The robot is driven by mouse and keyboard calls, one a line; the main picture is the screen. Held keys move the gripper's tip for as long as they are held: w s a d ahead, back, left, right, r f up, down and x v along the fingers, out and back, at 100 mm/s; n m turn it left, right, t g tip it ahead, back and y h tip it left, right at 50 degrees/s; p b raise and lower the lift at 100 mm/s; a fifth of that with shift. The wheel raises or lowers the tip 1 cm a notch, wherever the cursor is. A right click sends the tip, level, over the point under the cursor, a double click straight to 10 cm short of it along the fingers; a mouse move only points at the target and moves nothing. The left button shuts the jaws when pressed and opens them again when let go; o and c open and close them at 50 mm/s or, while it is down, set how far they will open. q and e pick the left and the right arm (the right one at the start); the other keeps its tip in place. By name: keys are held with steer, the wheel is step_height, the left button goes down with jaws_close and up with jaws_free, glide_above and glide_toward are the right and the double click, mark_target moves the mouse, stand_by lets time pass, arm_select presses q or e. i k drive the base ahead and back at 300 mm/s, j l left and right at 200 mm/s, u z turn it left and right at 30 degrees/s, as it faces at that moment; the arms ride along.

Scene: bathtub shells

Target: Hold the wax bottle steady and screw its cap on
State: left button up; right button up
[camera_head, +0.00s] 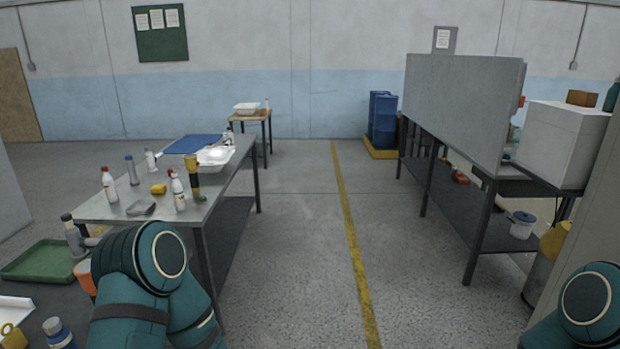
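No bottle can be told for sure as the wax bottle, since labels are too small to read. On the metal table at the left stand a white bottle with a red top (109,187), a second white bottle with a red top (179,194), a slim grey-blue bottle (132,172) and a small white bottle (150,160). I cannot make out a loose cap. My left arm fills the lower left and part of my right arm shows at the lower right corner. Neither gripper shows.
A green tray (40,262) lies at the left. A long bench (480,215) stands right; the floor between is clear.

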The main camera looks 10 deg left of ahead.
mark_target(177, 189)
steer(key=i+u, duration=0.3)
steer(key=i, duration=2.65)
steer(key=i+j+u, duration=0.75)
steer(key=i, duration=0.15)
steer(key=l, duration=0.1)
